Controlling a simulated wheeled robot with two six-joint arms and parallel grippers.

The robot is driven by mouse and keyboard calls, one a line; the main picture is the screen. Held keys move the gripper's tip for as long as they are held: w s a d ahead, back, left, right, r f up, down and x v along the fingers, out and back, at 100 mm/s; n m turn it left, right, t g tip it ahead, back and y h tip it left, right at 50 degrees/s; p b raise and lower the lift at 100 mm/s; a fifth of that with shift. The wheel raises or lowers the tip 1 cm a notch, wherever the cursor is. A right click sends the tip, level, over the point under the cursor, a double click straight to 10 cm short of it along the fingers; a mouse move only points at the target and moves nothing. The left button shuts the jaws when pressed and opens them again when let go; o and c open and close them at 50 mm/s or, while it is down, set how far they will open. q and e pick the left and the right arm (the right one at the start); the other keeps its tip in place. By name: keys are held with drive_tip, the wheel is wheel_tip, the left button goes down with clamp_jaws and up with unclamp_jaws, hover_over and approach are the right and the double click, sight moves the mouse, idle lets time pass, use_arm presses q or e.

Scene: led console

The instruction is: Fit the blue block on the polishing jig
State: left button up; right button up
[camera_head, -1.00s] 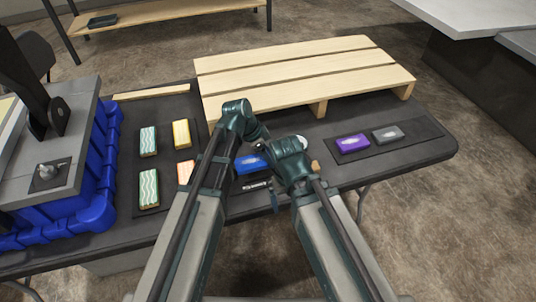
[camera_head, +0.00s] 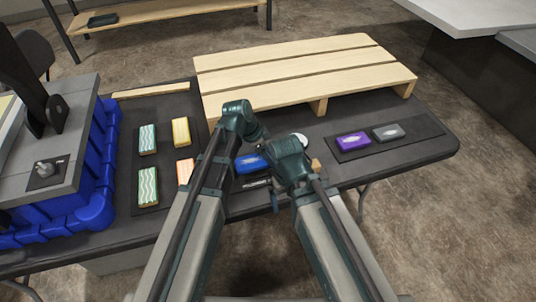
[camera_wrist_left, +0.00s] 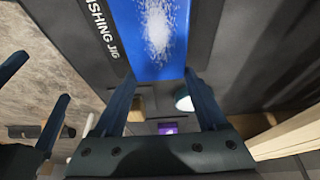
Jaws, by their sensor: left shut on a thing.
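The blue block (camera_head: 250,163) with a white speckled patch is at the near middle of the table, partly behind my arms. In the left wrist view the block (camera_wrist_left: 152,30) lies between the fingers of my left gripper (camera_wrist_left: 160,78), which is shut on it. The dark polishing jig (camera_wrist_left: 85,50), with white lettering, lies along the block's left side there. Whether the block is fully seated in the jig cannot be told. My right gripper's spread fingers (camera_wrist_left: 35,95) show at the left of the wrist view, apart from the block, with nothing between them.
A purple block (camera_head: 352,141) and a grey block (camera_head: 388,132) lie on a dark mat at the right. Striped and yellow blocks (camera_head: 181,132) lie on the left mat. A wooden pallet (camera_head: 300,70) stands behind. A blue crate (camera_head: 90,205) is at far left.

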use_arm(q)
drive_tip(key=shift+f+b, duration=1.15)
idle(0.9)
drive_tip(key=o, duration=1.5)
drive_tip(key=shift+c, duration=0.2)
drive_tip(key=shift+r, duration=0.1)
drive_tip(key=p+v, duration=1.3)
drive_tip(key=shift+a+r, duration=0.25)
drive_tip(key=shift+r, duration=0.1)
drive_tip(key=shift+f, duration=0.15)
